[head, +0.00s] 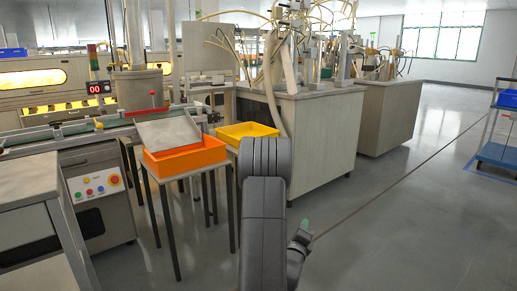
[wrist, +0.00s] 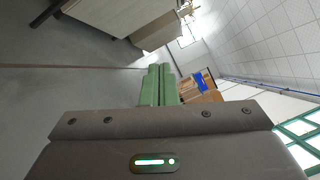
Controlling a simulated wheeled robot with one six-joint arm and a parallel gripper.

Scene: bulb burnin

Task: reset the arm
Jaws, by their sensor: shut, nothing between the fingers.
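My gripper (wrist: 159,80) shows in the wrist view with its two green fingers pressed together, shut and empty. In the head view my dark grey arm rises from the bottom middle and bends down at the right, where the green fingertips (head: 305,226) of my gripper show small above the open floor. The gripper touches nothing there.
An orange bin (head: 185,160) with a grey panel (head: 167,133) on it and a yellow bin (head: 247,132) stand on stands left of my arm. A conveyor machine (head: 92,190) is further left. Workbenches (head: 318,130) stand behind. Floor at right is clear up to a blue cart (head: 496,152).

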